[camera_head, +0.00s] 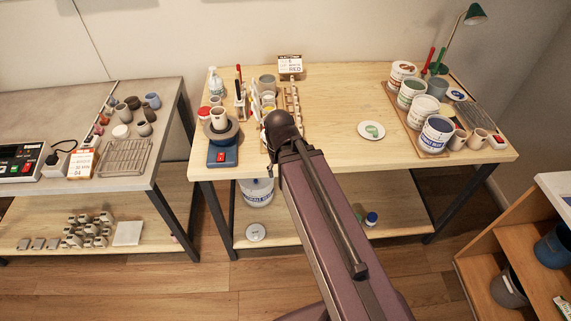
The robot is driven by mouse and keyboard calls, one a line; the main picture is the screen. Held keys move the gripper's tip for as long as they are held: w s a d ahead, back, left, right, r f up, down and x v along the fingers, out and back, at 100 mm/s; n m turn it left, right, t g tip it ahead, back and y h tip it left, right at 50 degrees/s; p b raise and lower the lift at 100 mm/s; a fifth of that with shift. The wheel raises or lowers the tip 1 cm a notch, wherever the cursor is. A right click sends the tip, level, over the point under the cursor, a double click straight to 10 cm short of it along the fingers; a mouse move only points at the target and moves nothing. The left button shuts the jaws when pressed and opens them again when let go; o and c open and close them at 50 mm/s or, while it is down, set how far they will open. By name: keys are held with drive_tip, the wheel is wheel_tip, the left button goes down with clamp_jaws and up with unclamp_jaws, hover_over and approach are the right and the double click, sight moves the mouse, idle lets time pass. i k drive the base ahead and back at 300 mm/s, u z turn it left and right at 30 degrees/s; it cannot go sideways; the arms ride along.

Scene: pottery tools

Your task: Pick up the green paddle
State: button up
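A slim upright green tool (439,60), which looks like the green paddle, stands beside a red one (428,60) at the back right of the wooden table (330,95). Their lower ends are in or behind a dark green cup (439,69). A small green piece (372,130) lies on a white plate (371,136) in the middle of the table; its exact shape is too small to tell. My arm rises from the bottom of the view toward the table's left half. My gripper does not show.
Several labelled tubs (437,134) stand on a tray (423,149) in front of the green tool. A lamp (474,13) rises behind it. The table's middle is mostly clear.

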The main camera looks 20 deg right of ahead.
sight(434, 73)
drive_tip(key=z, duration=4.35)
drive_tip(key=i, duration=0.05)
drive_tip(key=u, duration=2.9)
